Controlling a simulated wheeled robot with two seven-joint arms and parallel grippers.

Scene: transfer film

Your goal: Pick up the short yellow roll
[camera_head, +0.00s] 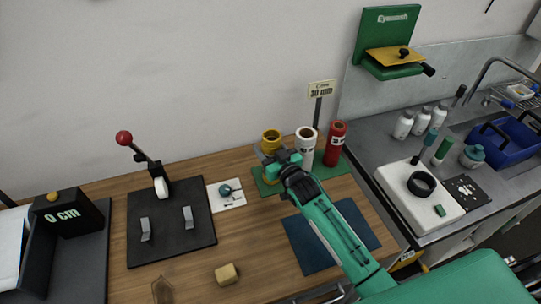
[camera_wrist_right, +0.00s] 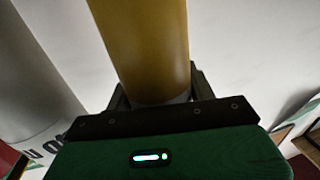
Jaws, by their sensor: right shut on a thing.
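The yellow roll (camera_head: 271,136) is upright at the left of the row of rolls, over the green mat (camera_head: 334,168). My right gripper (camera_head: 270,158) is shut around it and hides its middle. In the right wrist view the yellow roll (camera_wrist_right: 145,45) rises between the two dark fingers of my right gripper (camera_wrist_right: 158,95). I cannot tell whether its base touches the mat. A white roll (camera_head: 306,148) and a red roll (camera_head: 335,145) stand to its right. The white roll (camera_wrist_right: 35,70) also shows beside the gripper in the wrist view. My left gripper is out of view.
A blue mat (camera_head: 312,250) lies in front, under my right arm. A black plate with a red-knobbed lever (camera_head: 124,138) and a white card (camera_head: 226,195) are to the left. A sink counter (camera_head: 375,140) is at right.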

